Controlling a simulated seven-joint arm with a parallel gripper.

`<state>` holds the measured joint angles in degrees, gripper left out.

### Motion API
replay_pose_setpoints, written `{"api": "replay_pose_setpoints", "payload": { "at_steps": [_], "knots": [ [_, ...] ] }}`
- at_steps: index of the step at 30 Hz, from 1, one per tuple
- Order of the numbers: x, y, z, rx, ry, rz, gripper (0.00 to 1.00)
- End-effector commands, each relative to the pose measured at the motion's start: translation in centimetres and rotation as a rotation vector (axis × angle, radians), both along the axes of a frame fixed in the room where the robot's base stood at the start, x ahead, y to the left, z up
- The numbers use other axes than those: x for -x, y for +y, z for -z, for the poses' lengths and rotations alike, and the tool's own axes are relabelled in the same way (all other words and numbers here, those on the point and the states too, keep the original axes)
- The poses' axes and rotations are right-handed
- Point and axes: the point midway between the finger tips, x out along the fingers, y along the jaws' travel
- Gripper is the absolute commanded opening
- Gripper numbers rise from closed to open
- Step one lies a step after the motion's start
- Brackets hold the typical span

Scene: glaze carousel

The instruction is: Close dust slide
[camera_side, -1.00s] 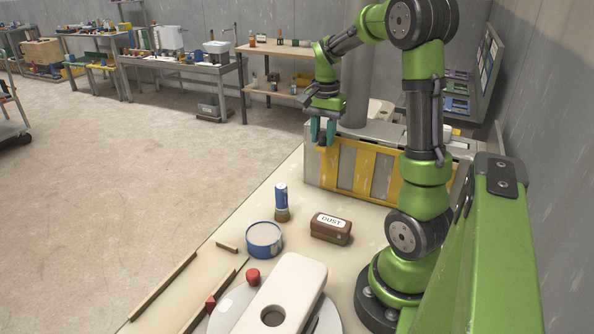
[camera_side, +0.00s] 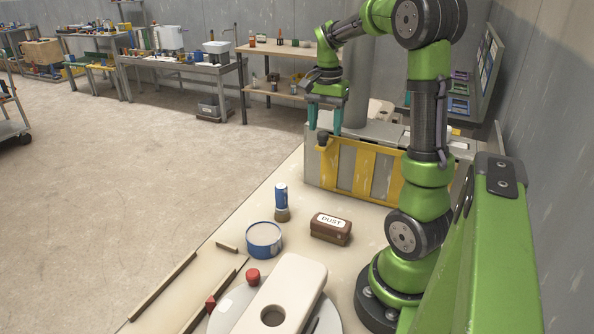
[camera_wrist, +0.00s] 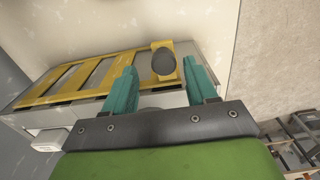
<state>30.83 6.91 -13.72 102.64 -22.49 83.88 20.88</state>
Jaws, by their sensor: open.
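The dust slide (camera_side: 366,148) is a yellow barred frame on the front of a grey box (camera_side: 312,171). A dark round knob (camera_side: 322,139) stands at its left end in the side view. My gripper (camera_side: 325,131) is open and empty, just above the knob in the side view. In the wrist view my gripper (camera_wrist: 163,80) has its fingers apart, one on each side of the knob, with no clear contact.
On the pale table stand a brown block labelled DUST (camera_side: 331,229), a blue-and-brown brush-like item (camera_side: 282,202) and a blue round tin (camera_side: 264,239). A white slab with a hole (camera_side: 290,285) lies on a round plate at the front. Wooden strips edge the left side.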

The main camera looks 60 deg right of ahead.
Motion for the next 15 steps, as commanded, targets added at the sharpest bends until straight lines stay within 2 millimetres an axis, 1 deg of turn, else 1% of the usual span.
{"api": "replay_pose_setpoints", "payload": {
  "at_steps": [1,9,12,15],
  "knots": [
    [-0.1,-0.1,-1.4,0.005,-0.005,0.0,0.57],
    [-0.1,0.0,-8.0,0.004,-0.004,0.0,0.57],
    [0.0,-0.1,-10.1,0.004,-0.002,0.001,0.57],
    [0.0,-0.1,-11.7,0.003,-0.001,0.001,0.57]
  ]
}}
